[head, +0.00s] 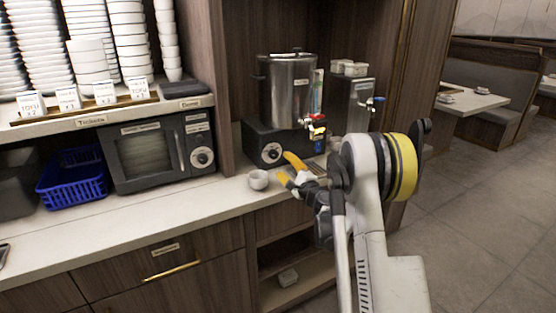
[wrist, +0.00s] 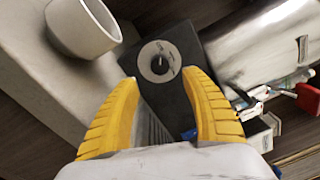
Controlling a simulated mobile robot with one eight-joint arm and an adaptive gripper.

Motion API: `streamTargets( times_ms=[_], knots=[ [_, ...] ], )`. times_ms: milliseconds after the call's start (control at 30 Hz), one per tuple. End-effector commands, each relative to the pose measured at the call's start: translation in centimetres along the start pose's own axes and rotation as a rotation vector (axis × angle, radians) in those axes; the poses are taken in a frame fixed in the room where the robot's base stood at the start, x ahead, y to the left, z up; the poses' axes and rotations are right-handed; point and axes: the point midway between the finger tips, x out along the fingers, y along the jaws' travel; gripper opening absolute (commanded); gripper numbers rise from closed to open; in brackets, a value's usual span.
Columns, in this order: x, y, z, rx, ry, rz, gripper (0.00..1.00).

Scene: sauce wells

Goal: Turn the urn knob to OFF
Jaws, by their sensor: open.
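The urn (head: 290,88) is a steel pot on a black base, standing at the back of the counter. Its knob (head: 271,153) is a dark dial on a pale round plate on the base's front. In the wrist view the knob (wrist: 159,66) lies just beyond and between my fingertips, its markings too small to read. My gripper (head: 288,167) has yellow fingers, spread open and empty, in front of the urn base. It also shows open in the wrist view (wrist: 165,95). I see no contact with the knob.
A small white cup (head: 259,179) stands on the counter left of my gripper. The urn's red-handled tap (head: 317,127) juts out at the right. A steel dispenser (head: 352,100) stands further right, and a microwave (head: 158,150) and blue basket (head: 73,175) at the left.

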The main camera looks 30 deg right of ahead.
Motion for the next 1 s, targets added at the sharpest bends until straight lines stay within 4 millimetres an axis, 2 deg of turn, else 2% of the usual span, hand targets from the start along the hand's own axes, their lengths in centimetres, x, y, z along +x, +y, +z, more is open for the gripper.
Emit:
streamTargets(
  times_ms=[100, 300, 833, 933, 1000],
  knots=[
    [-2.2, 0.0, -0.1, 0.0, 0.001, 0.0, 0.55],
    [-3.9, 0.0, 0.0, -0.001, 0.0, 0.0, 0.55],
    [-4.0, 0.0, 0.1, -0.002, -0.002, 0.001, 0.55],
    [-4.0, -0.5, 1.4, -0.031, -0.016, 0.02, 0.55],
    [-4.0, -1.1, 3.6, -0.086, -0.041, 0.054, 0.55]
  ],
)
